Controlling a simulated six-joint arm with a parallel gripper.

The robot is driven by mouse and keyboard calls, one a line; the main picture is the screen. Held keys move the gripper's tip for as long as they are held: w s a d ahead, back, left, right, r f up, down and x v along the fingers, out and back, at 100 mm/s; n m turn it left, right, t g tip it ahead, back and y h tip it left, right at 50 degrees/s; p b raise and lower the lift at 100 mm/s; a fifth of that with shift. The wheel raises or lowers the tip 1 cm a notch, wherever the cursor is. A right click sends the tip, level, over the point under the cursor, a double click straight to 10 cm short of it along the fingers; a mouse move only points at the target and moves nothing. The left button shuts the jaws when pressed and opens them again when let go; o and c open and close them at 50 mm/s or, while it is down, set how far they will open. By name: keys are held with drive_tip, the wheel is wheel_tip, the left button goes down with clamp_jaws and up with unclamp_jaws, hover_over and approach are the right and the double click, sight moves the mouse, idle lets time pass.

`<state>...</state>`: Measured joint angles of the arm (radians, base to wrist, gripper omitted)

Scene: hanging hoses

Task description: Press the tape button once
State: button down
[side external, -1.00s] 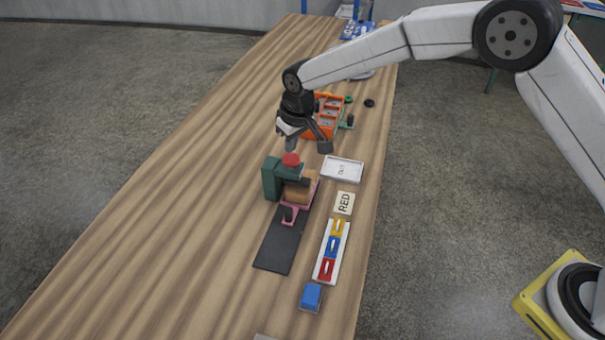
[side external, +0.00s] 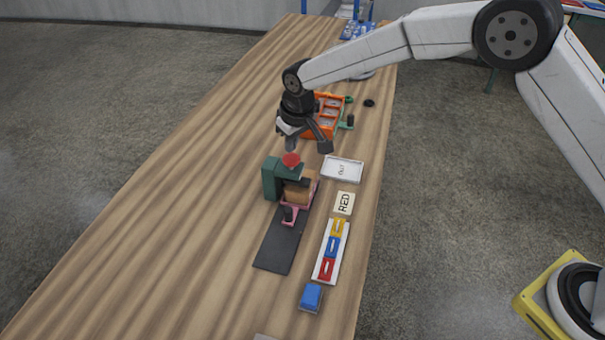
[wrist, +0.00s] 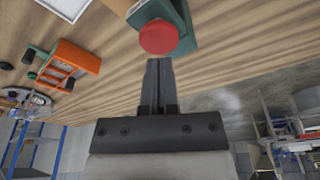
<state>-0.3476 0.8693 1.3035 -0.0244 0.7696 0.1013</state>
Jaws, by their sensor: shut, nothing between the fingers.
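The tape button is a round red cap (side external: 291,160) on top of a dark green press-like stand (side external: 271,180). In the wrist view the red button (wrist: 158,37) is large, just beyond my fingertips. My gripper (side external: 291,144) is above the button in the side view, with a small gap seeming to show between them. The wrist view shows my gripper (wrist: 158,62) with its two fingers together and nothing between them. Whether the fingertips line up exactly over the button's centre is hard to tell.
A tan roll (side external: 298,192) and a pink holder (side external: 289,215) sit beside the stand, with a dark strip (side external: 280,248) in front. A white OUT tray (side external: 342,169), RED card (side external: 344,203), block tray (side external: 322,277) and blue block (side external: 311,296) lie right. An orange rack (side external: 326,128) stands behind.

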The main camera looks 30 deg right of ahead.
sight(291, 158)
drive_tip(key=shift+f, duration=1.95)
idle(1.3)
drive_tip(key=shift+r, duration=4.1)
drive_tip(key=shift+s+d+r, duration=0.1)
drive_tip(key=shift+s+d, duration=0.15)
drive_tip(key=shift+d, duration=0.3)
drive_tip(key=s+d+m, duration=0.1)
drive_tip(key=s+d, duration=0.8)
drive_tip(key=s, duration=0.4)
drive_tip(key=s+d+f+m, duration=0.1)
drive_tip(key=s+d+m, duration=0.1)
drive_tip(key=s+d, duration=0.8)
drive_tip(key=shift+s+h, duration=0.3)
drive_tip(key=shift+s, duration=1.9)
